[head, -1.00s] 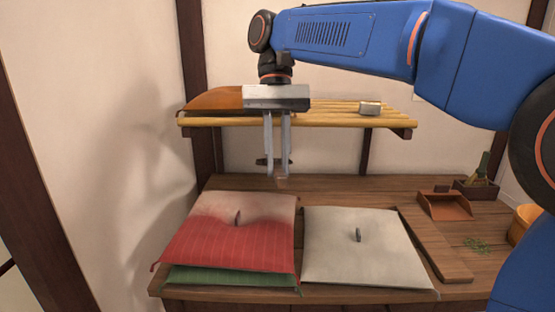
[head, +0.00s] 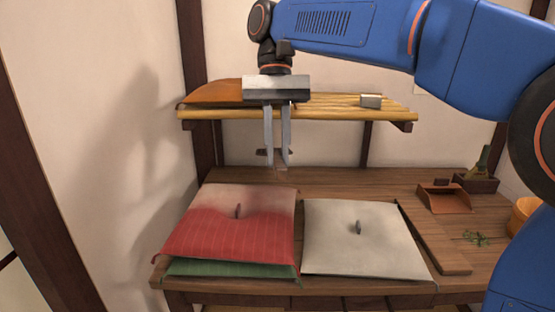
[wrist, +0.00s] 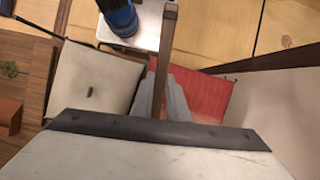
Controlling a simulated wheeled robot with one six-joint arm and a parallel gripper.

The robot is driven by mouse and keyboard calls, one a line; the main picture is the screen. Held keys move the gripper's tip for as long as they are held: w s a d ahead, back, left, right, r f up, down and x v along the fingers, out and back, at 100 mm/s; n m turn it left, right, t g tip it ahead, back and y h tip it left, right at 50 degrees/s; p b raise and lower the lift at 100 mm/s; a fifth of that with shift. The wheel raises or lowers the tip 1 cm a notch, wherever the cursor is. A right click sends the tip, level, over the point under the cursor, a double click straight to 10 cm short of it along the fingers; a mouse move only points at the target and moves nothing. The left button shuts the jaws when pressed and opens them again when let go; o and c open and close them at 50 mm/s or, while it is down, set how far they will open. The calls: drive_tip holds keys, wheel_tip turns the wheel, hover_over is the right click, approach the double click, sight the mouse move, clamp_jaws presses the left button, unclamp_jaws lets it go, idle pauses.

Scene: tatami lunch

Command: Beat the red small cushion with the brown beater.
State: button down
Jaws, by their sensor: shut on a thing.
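The red small cushion (head: 230,238) lies on top of a green cushion (head: 230,269) at the left of the wooden table. Its far part is pale and its middle has a small dark tuft in a dent. My gripper (head: 277,163) points down above the table, behind the cushions in the picture. It is shut on the brown beater (wrist: 163,65), whose straight brown stick shows in the wrist view. In the head view the beater is mostly hidden by the fingers. The red cushion also shows in the wrist view (wrist: 216,92), apart from the beater.
A pale cushion (head: 330,250) lies beside the red one. A brown board (head: 437,245), a dustpan (head: 444,199) and a planter (head: 480,184) are to the right. A wall shelf (head: 335,114) with an orange-brown thing (head: 213,93) and a small metal box (head: 371,101) is behind my gripper.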

wheel_tip(320, 180, down, 9)
drive_tip(key=shift+f, duration=0.15)
wheel_tip(320, 180, up, 9)
drive_tip(key=shift+r, duration=0.2)
